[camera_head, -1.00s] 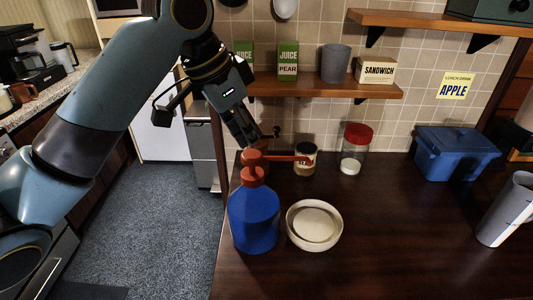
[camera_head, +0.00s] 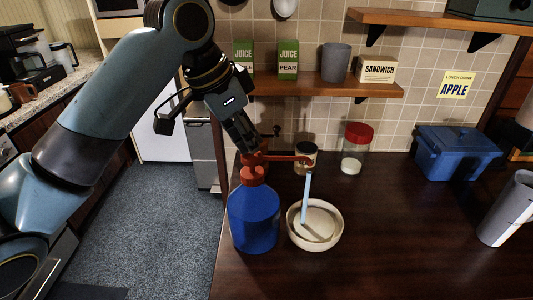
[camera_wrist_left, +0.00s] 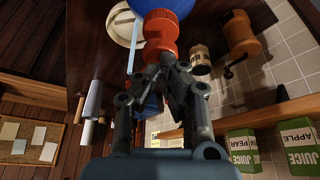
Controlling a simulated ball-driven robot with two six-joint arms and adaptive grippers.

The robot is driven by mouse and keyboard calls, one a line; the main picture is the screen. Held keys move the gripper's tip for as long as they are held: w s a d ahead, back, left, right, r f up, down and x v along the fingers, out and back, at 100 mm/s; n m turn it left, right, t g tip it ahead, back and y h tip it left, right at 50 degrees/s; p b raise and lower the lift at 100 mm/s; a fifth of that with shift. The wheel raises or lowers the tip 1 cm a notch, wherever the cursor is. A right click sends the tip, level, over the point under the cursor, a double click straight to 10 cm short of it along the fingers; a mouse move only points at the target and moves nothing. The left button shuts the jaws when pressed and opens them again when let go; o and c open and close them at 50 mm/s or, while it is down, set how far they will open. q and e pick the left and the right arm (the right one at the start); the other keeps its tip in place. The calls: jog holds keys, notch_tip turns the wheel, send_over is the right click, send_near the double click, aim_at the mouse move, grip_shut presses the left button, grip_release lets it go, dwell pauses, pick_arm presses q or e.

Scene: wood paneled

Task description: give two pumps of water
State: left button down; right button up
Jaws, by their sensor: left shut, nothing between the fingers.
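A blue pump bottle (camera_head: 254,216) with a red pump head (camera_head: 253,160) stands on the dark counter. In the left wrist view, the shut fingers (camera_wrist_left: 166,62) meet the red pump (camera_wrist_left: 160,35), with the bowl (camera_wrist_left: 122,26) beside the bottle. My right gripper is not in view.
Behind the bowl stand a small dark-lidded jar (camera_head: 306,156) and a red-lidded glass jar (camera_head: 356,148). A blue lidded box (camera_head: 455,155) and a grey pitcher (camera_head: 508,212) stand at the right. A wooden shelf (camera_head: 330,88) holds cartons and a cup. The counter right of the bowl is clear.

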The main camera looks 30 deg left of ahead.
pick_arm(q)
jog(key=shift+f+b, duration=0.35)
jog(key=shift+f, duration=0.6)
jog(key=shift+r, duration=0.1)
jog(key=shift+r+p, duration=0.8)
jog(key=shift+r, duration=0.9)
jog(key=shift+r, duration=2.5)
